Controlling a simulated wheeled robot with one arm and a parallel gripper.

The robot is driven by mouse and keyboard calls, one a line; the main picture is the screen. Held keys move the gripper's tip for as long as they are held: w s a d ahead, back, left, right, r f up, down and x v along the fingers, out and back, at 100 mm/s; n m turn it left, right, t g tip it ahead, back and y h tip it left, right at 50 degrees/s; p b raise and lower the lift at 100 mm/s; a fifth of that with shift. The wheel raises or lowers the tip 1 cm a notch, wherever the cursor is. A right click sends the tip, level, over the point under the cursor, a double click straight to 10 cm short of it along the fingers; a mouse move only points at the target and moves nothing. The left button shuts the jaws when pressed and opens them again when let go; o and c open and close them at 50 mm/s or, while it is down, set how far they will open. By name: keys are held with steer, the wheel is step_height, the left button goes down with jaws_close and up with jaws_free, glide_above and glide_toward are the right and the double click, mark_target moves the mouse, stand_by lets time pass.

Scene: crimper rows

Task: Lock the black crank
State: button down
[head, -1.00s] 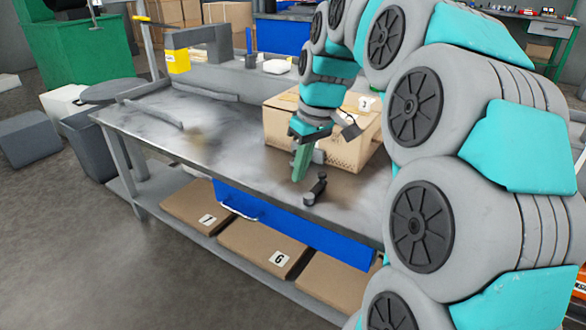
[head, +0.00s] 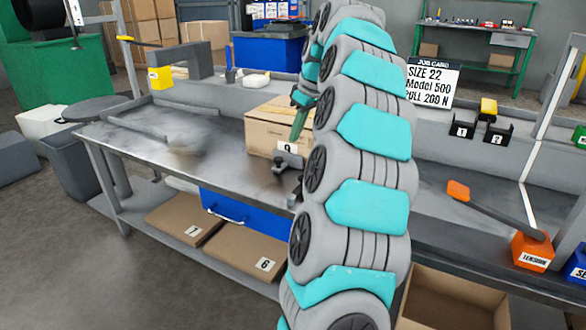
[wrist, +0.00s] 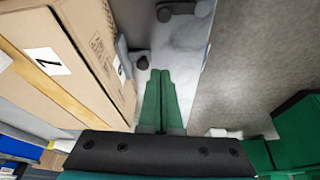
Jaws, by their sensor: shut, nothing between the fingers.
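My gripper (head: 297,130) hangs over the workbench in front of the cardboard box, its green fingers pointing down. In the wrist view the two fingers (wrist: 163,80) lie together with nothing between them. A small dark crank-like part (head: 296,190) stands by the bench's front edge, partly hidden behind my arm. In the wrist view a dark bar with rounded ends, apparently this crank (wrist: 178,10), lies beyond the fingertips, apart from them and cut off by the top edge. A grey fixture (head: 288,160) with a dark round knob (wrist: 142,62) is nearer the fingers. Whether the crank is locked I cannot tell.
The cardboard box (head: 265,128) stands close beside the gripper. The bench top (head: 130,130) is mostly clear to the left. A sign (head: 432,84), black holders (head: 462,130) and an orange-handled lever (head: 490,208) are on the right. Blue drawer (head: 245,212) hangs below.

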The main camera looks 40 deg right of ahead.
mark_target(297, 189)
steer(key=x, duration=0.9)
steer(key=shift+w+a+f+p, duration=0.1)
steer(key=shift+w+f+p, duration=0.05)
steer(key=shift+f+p, duration=0.2)
steer(key=shift+s+d+f, duration=0.1)
steer(key=shift+s, duration=0.4)
steer(key=shift+s+d+f, duration=0.1)
steer(key=shift+s, duration=0.4)
steer(key=shift+s+d+f, duration=0.15)
steer(key=shift+s, duration=0.3)
steer(key=shift+s+d+f, duration=0.1)
steer(key=shift+s+f, duration=0.05)
steer(key=shift+s, duration=0.25)
